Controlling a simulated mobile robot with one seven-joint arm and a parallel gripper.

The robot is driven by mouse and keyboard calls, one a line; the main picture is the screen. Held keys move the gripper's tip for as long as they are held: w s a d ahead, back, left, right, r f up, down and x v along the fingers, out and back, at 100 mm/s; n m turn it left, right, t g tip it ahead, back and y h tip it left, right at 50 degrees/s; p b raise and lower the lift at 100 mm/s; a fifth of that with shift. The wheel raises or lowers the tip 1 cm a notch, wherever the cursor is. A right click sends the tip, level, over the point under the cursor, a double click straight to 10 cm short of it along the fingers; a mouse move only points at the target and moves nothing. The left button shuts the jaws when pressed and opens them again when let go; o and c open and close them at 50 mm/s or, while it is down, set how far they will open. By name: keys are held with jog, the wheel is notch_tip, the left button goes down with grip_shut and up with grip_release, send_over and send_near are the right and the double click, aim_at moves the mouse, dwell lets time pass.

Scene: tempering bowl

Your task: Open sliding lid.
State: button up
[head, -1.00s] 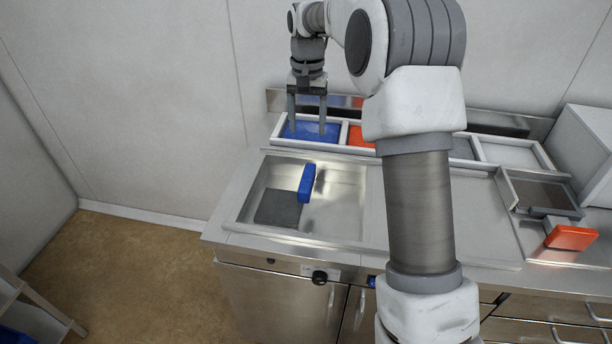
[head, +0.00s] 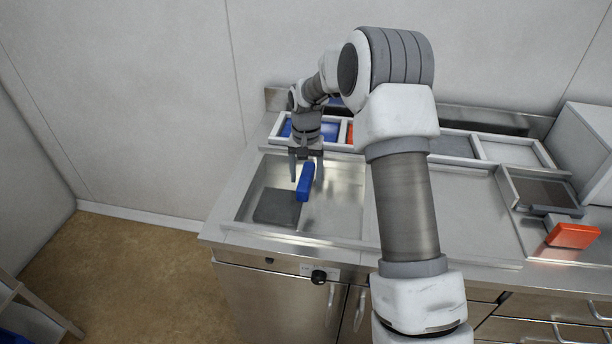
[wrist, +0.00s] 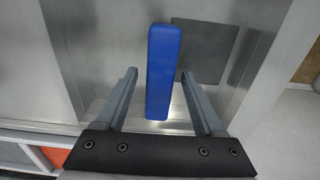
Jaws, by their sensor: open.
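A blue upright bar (head: 305,186), which looks like a handle, stands on the shiny metal panel (head: 340,210) in the left bay of the counter. I cannot tell for certain that this panel is the sliding lid. A dark grey square (head: 276,208) lies on the panel to the bar's left. My gripper (head: 306,178) is open, at the back end of the bar. In the wrist view the blue bar (wrist: 163,75) runs between my two open fingers (wrist: 159,74), with a gap on each side. Whether the fingertips reach the bar's height is unclear.
An orange block (head: 572,235) sits at the right beside a dark framed tray (head: 545,192). The metal counter right of the bay (head: 470,205) is clear.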

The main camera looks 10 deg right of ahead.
grip_shut()
dwell(0.4)
dwell(1.1)
